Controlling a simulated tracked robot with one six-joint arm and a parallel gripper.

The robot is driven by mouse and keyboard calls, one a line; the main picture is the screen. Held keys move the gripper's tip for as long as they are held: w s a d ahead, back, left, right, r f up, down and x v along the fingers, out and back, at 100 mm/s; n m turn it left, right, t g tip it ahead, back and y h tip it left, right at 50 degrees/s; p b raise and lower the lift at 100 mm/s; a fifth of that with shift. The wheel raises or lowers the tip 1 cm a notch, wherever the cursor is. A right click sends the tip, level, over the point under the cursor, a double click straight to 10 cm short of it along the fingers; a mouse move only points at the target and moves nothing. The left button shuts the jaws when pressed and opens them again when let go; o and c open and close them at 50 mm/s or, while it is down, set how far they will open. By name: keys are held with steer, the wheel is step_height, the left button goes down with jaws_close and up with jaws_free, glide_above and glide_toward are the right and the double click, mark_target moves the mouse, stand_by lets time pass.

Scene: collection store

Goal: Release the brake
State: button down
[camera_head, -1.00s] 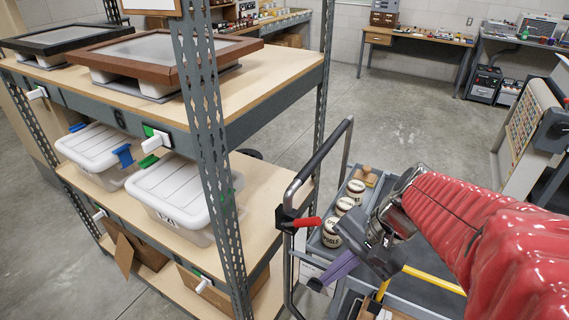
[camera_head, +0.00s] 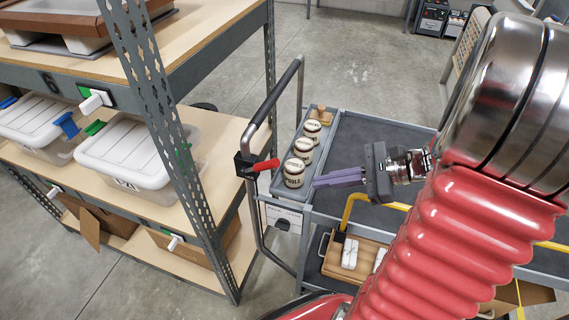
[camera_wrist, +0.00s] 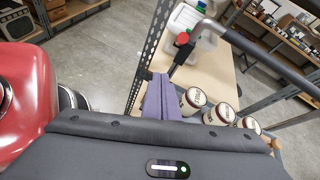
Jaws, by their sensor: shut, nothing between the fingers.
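The brake shows as a red lever (camera_head: 266,165) on a black clamp (camera_head: 246,164) fixed to the cart's push handle (camera_head: 273,104). The lever sticks out to the right, tilted slightly up. In the wrist view the red lever (camera_wrist: 183,38) is seen nearly end-on, beyond my fingertips. My gripper (camera_head: 316,182) has purple fingers, shut together and empty. It points left over the cart, to the right of the lever and apart from it. The fingers also show in the wrist view (camera_wrist: 157,80).
Several white lidded jars (camera_head: 304,150) stand in a grey tray on the cart (camera_head: 355,140), close beside my fingers. A wooden box (camera_head: 362,262) sits lower, near a yellow bar (camera_head: 349,212). A shelf rack upright (camera_head: 165,120) stands left of the handle.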

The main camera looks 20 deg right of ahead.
steer(key=d+m+t, duration=0.1)
steer(key=d+m, duration=0.1)
steer(key=shift+w+d+t, duration=0.15)
steer(key=shift+d+t, duration=0.15)
steer(key=shift+d, duration=0.1)
glide_toward(259, 167)
steer(key=shift+w+f, duration=1.25)
steer(key=shift+f, duration=0.6)
steer(key=shift+a, duration=0.4)
steer(key=shift+r, duration=0.25)
